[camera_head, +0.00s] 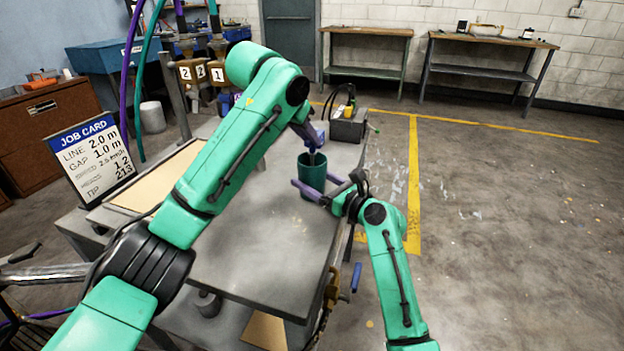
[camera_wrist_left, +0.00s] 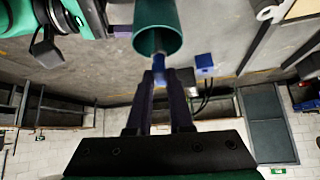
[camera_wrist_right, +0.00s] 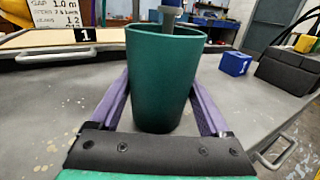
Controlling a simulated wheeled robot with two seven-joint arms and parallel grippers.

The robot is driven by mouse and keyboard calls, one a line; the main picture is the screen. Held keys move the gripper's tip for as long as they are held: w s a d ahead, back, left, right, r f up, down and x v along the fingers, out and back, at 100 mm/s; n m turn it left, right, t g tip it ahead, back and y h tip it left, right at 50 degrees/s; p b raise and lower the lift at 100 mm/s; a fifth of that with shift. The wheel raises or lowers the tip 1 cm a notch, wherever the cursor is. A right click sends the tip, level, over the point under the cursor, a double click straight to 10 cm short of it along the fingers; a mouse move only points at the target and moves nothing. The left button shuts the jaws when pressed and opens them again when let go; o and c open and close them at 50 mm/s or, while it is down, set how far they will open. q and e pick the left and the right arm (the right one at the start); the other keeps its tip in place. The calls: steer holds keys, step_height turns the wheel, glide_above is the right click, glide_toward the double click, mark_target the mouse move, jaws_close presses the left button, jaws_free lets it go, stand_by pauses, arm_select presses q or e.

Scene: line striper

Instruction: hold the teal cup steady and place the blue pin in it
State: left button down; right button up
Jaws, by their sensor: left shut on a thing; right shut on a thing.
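The teal cup (camera_head: 312,173) stands upright near the right edge of the grey table. My right gripper (camera_head: 317,188) is shut on the cup, a finger on each side; its purple fingers flank the cup (camera_wrist_right: 162,85) in the right wrist view. My left gripper (camera_wrist_left: 160,78) is shut on the blue pin (camera_wrist_left: 160,64) above the cup. The pin (camera_wrist_right: 170,18) points down, its grey lower part at the cup's mouth in the right wrist view. The near rim hides its lower end, so its depth inside is unclear. In the head view my left arm partly hides the left gripper.
A blue block (camera_wrist_right: 235,63) stands apart from the cup on the table. A dark box (camera_head: 348,125) sits at the table's far right corner. A job card sign (camera_head: 90,155) and a tan board (camera_head: 160,180) are on the left. The table front (camera_head: 262,250) is clear.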

arm_select(q)
steer(key=c, duration=0.7)
jaws_free()
steer(key=shift+c, duration=0.2)
steer(key=v, duration=1.2)
